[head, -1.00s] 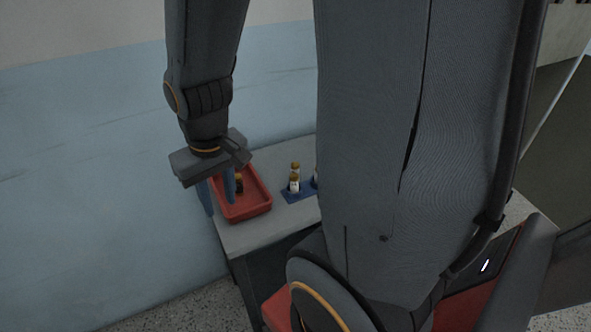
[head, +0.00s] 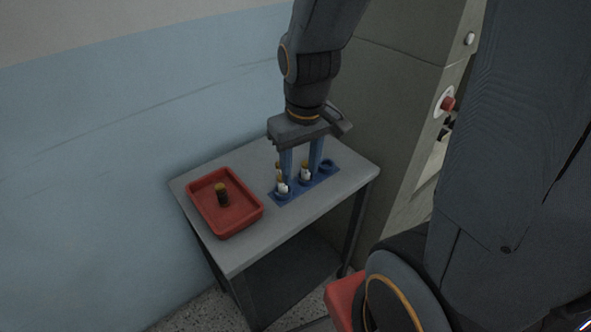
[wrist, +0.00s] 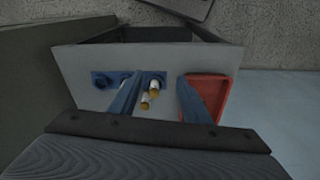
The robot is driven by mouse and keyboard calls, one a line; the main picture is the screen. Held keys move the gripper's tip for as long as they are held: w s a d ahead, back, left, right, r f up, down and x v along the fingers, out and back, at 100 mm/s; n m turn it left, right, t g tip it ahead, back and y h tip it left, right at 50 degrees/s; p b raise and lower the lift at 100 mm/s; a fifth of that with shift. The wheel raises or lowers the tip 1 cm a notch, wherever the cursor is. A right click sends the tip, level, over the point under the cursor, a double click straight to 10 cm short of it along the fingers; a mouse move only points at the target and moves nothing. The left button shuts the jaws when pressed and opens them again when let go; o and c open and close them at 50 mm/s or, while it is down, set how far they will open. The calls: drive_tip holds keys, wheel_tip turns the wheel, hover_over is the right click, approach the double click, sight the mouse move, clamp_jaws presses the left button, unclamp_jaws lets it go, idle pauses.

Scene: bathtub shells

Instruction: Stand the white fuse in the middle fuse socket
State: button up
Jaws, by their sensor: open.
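The blue socket strip (head: 273,199) lies on the small grey table. Its right socket (head: 327,166) is an empty ring. A white fuse with a brass top (head: 305,171) appears upright at the middle socket. Another (head: 282,186) stands at the left socket. A third brass-topped fuse (head: 279,164) shows behind, partly covered by a finger; I cannot tell whether it is in a socket. My gripper (head: 301,176) is open and points down over the strip, holding nothing. In the wrist view, my gripper (wrist: 158,76) has its left finger across the strip, hiding much of the middle socket.
A blue wall stands behind. A grey cabinet with a red button (head: 448,104) rises at the right. The table's front (head: 235,258) is clear.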

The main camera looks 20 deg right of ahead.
drive_tip(key=w+f+n+b, duration=0.1)
drive_tip(key=w+n, duration=0.4)
drive_tip(key=w+f+n+b, duration=0.1)
drive_tip(key=w+n, duration=0.4)
drive_tip(key=n, duration=0.1)
drive_tip(key=w+f+n+g+b, duration=0.1)
drive_tip(key=w+f+n, duration=0.1)
drive_tip(key=w+n, duration=0.3)
drive_tip(key=shift+w+d+f+n, duration=0.1)
drive_tip(key=shift+w+d+n, duration=0.05)
drive_tip(key=shift+w+n, duration=0.3)
drive_tip(key=shift+f, duration=0.55)
drive_tip(key=f, duration=0.2)
drive_tip(key=f+p, duration=0.1)
drive_tip(key=f, duration=0.2)
drive_tip(key=shift+s+f+p, duration=0.25)
drive_tip(key=shift+f+p, duration=0.05)
drive_tip(key=shift+f, duration=0.6)
drive_tip(key=shift+c, duration=0.3)
clamp_jaws()
